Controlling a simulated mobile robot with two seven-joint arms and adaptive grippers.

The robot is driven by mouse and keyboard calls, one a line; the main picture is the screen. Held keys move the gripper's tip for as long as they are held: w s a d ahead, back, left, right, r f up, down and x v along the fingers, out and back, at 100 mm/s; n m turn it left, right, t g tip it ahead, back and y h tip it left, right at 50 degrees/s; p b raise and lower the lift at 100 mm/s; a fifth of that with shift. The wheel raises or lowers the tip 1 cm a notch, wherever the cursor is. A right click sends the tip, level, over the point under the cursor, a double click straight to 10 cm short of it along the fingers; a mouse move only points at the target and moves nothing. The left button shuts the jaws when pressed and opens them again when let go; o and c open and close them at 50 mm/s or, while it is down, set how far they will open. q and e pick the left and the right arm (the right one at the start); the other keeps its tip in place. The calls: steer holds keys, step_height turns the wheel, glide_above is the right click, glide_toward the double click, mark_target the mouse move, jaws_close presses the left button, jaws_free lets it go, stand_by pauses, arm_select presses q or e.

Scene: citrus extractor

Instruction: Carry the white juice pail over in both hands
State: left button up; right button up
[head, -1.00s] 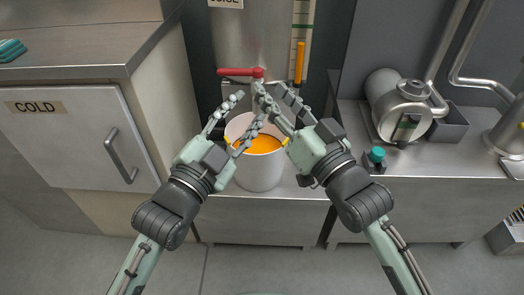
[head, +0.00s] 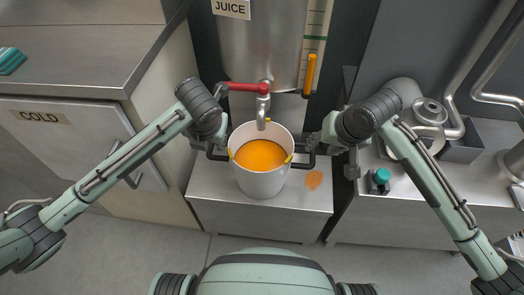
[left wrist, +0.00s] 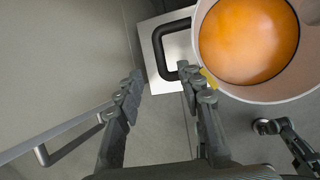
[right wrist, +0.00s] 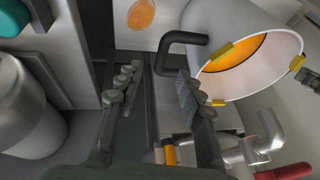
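The white juice pail (head: 262,184) stands upright on the low metal shelf below the tap, with orange juice (head: 260,155) in it. Yellow marks sit on its rim, and black handles stick out left (head: 216,153) and right (head: 303,160). My left gripper (left wrist: 166,88) is open beside the left handle (left wrist: 158,45); its fingers are apart with nothing held between them. My right gripper (right wrist: 155,80) is open beside the right handle (right wrist: 186,38), also empty. In the head view the wrists partly hide the fingers, so exact finger contact cannot be told.
The tap spout (head: 262,112) hangs over the pail's far side, with a red lever (head: 243,87). An orange spill (head: 314,180) lies on the shelf right of the pail. The cold cabinet (head: 60,140) stands left; a counter with a metal machine (head: 430,112) stands right.

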mark_target(210, 147)
arm_select(q)
steer(key=shift+s+r, duration=0.1)
steer(key=shift+s, duration=0.15)
arm_select(e)
steer(key=shift+s+r, duration=0.15)
steer(key=shift+s, duration=0.1)
